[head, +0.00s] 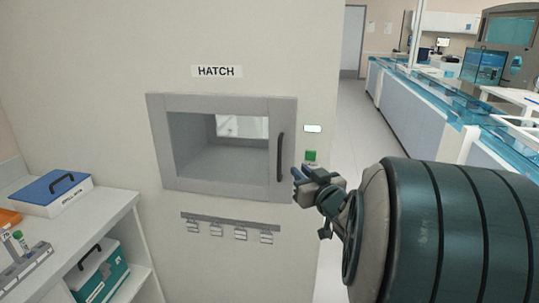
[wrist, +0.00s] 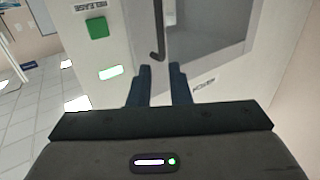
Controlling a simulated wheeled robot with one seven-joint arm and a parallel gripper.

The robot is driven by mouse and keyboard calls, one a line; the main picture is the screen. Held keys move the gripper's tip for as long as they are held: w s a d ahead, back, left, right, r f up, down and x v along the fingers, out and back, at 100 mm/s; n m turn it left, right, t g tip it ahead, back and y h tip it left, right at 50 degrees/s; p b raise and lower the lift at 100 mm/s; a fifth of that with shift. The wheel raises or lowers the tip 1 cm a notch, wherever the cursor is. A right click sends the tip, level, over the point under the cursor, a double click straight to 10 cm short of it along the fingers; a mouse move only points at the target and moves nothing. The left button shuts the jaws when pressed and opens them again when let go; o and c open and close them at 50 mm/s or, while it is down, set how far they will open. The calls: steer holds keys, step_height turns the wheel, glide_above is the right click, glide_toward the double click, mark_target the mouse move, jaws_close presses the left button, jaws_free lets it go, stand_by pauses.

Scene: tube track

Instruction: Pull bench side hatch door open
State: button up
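The hatch door (head: 222,182) is a grey-framed window panel set in a pale wall under a HATCH sign. It looks shut, flush in its frame. Its dark vertical bar handle (head: 280,157) is on the right side. My gripper (head: 297,175) is just right of the handle's lower part in the head view. In the wrist view, my gripper (wrist: 161,72) has its two dark fingers apart with a clear gap and nothing between them. The handle (wrist: 158,38) shows just beyond the fingertips, in line with the gap. I see no contact.
A green button (head: 311,156) and a lit panel (head: 313,129) are on the wall right of the door. A rail with several clips (head: 230,223) hangs below. A bench (head: 112,215) with a blue-lidded box (head: 50,190) stands at left. Open floor (head: 348,125) lies right.

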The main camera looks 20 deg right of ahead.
mark_target(280, 152)
steer(key=w+p, duration=0.2)
steer(key=w, duration=1.1)
steer(key=shift+w+r, duration=0.1)
steer(key=shift+w, duration=0.3)
jaws_close()
